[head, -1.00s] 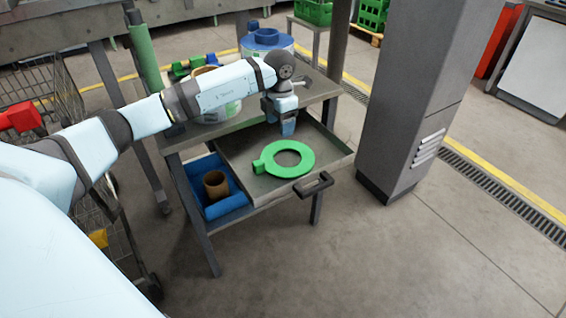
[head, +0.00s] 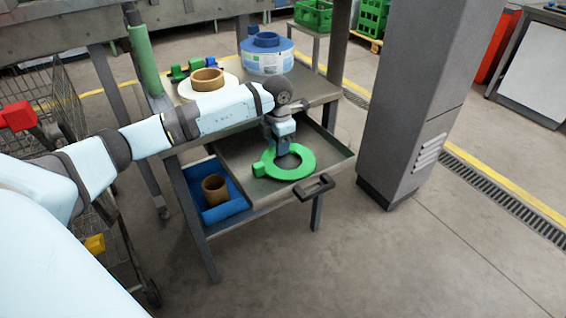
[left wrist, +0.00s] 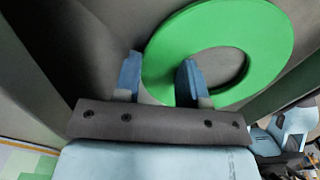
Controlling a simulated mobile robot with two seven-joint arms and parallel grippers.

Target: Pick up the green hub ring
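The green hub ring (head: 304,168) lies flat in the open grey drawer (head: 236,155), with its tab toward the left. In the left wrist view the ring (left wrist: 272,45) fills the upper right. My left gripper (head: 285,152) points down over the ring's far side in the head view. In the left wrist view its two blue fingertips (left wrist: 159,76) are apart. The ring's band shows between them, with one finger at the outer edge and the other by the hole. I cannot tell if either finger touches it. My right gripper is not in view.
A dark handle (head: 314,187) sticks out from the drawer front. A blue bin (head: 226,208) holding a brown cardboard core (head: 215,188) is left of the drawer. Reels (head: 268,57) stand on the tabletop above. A grey pillar (head: 405,120) stands to the right.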

